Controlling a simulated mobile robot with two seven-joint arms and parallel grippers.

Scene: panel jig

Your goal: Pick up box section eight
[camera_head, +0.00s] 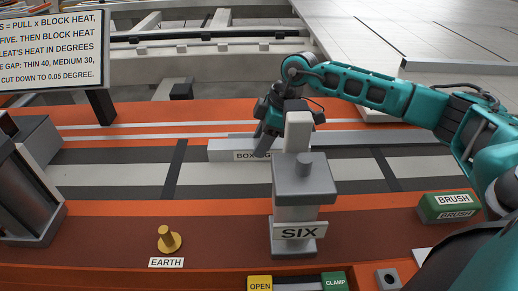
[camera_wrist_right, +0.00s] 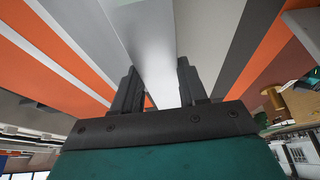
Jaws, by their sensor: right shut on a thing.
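A long light grey box section (camera_head: 222,150) lies across the grey and white striped bed in the head view. Its label begins with "BOX"; my gripper and the SIX block hide the rest. My right gripper (camera_head: 268,128) comes down on it from above and is shut on it. In the right wrist view the fingers of my right gripper (camera_wrist_right: 158,78) stand on either side of the grey bar (camera_wrist_right: 150,35). I cannot tell whether the bar is clear of the bed. My left gripper is not in view.
A grey block on a stand marked SIX (camera_head: 300,185) rises in front of the right gripper. A brass EARTH post (camera_head: 169,238) stands front left, and a green BRUSH block (camera_head: 449,206) at right. OPEN (camera_head: 260,283) and CLAMP (camera_head: 335,281) buttons sit at the front edge. A sign (camera_head: 50,45) stands back left.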

